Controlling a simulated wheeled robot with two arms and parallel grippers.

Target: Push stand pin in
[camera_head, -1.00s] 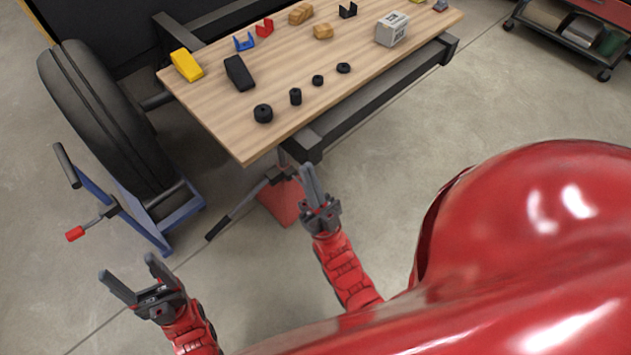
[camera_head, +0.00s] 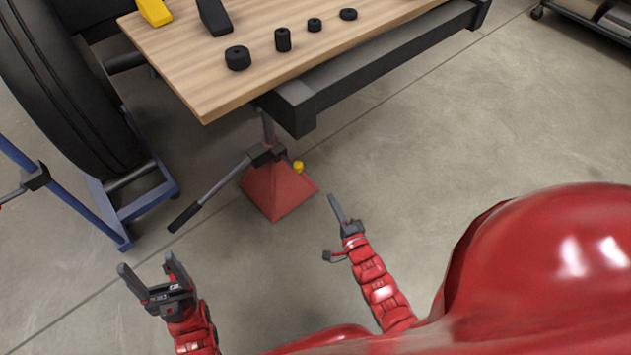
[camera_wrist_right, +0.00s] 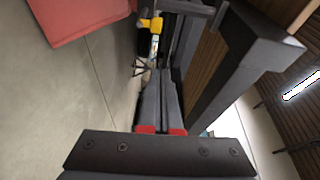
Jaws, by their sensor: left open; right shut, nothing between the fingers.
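A red stand (camera_head: 275,195) with a pyramid base stands on the floor under the table's front edge. The yellow head of the stand pin (camera_head: 298,167) sticks out at the right of its dark collar. My right gripper (camera_head: 334,200) is shut and empty, in front of the stand and to the right of the pin, apart from it. In the right wrist view the red base (camera_wrist_right: 75,15) is at the top left. A yellow piece (camera_wrist_right: 150,23), seemingly the pin head, lies beyond the closed fingertips (camera_wrist_right: 160,72). My left gripper (camera_head: 148,264) is open and empty at the lower left.
A wooden table (camera_head: 190,75) with a dark front beam (camera_head: 370,80) is above the stand. A lever (camera_head: 210,190) reaches out to the stand's left. A tyre (camera_head: 65,95) in a blue frame (camera_head: 110,215) stands at the left.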

